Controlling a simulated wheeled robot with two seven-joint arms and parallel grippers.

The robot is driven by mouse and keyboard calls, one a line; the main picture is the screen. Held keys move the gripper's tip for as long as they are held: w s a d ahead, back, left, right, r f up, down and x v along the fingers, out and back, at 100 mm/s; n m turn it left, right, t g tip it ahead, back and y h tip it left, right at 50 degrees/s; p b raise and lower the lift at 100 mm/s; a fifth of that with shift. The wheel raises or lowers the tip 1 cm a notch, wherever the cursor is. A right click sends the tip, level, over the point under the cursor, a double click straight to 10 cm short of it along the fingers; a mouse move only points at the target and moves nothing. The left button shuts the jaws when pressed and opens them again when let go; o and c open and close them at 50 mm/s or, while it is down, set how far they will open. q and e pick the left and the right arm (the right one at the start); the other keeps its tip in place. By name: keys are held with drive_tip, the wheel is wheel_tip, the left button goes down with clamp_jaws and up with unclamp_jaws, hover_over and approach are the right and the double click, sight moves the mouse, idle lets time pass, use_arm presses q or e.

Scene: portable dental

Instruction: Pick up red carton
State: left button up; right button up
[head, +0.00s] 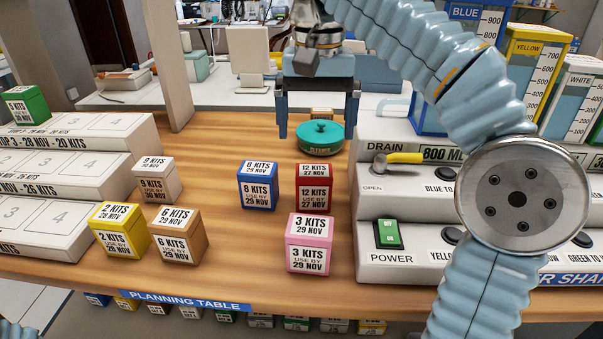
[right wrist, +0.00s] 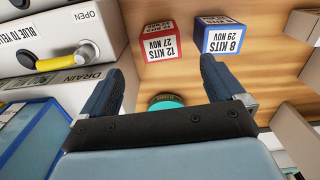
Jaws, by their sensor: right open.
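The red carton (head: 313,190), labelled 12 KITS 27 NOV, stands on the wooden planning table, right of the blue carton (head: 258,187) and behind the pink carton (head: 310,244). In the right wrist view the red carton (right wrist: 159,42) lies ahead of the fingertips, toward the left finger, with the blue carton (right wrist: 219,36) beside it. My right gripper (head: 317,138) is open and empty, fingers pointing down, behind the red carton and not touching it. It also shows in the right wrist view (right wrist: 166,72). My left gripper is not in view.
A round green-lidded object (head: 321,136) sits by the right gripper. A grey console (head: 405,208) with a yellow-handled drain lever (head: 400,158) stands at right. Yellow (head: 119,230), brown (head: 176,235) and white (head: 156,180) cartons stand at left, next to stepped shelves (head: 65,170).

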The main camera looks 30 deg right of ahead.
sight(313, 188)
wheel_tip(313, 188, down, 8)
drive_tip(key=shift+r+b, duration=0.15)
drive_tip(key=shift+b, duration=0.5)
wheel_tip(313, 188, down, 6)
drive_tip(key=shift+w+r+b, duration=0.15)
drive_tip(key=shift+r+b, duration=0.05)
drive_tip(key=shift+b, duration=0.25)
drive_tip(key=shift+c, duration=0.4)
drive_tip(key=c, duration=1)
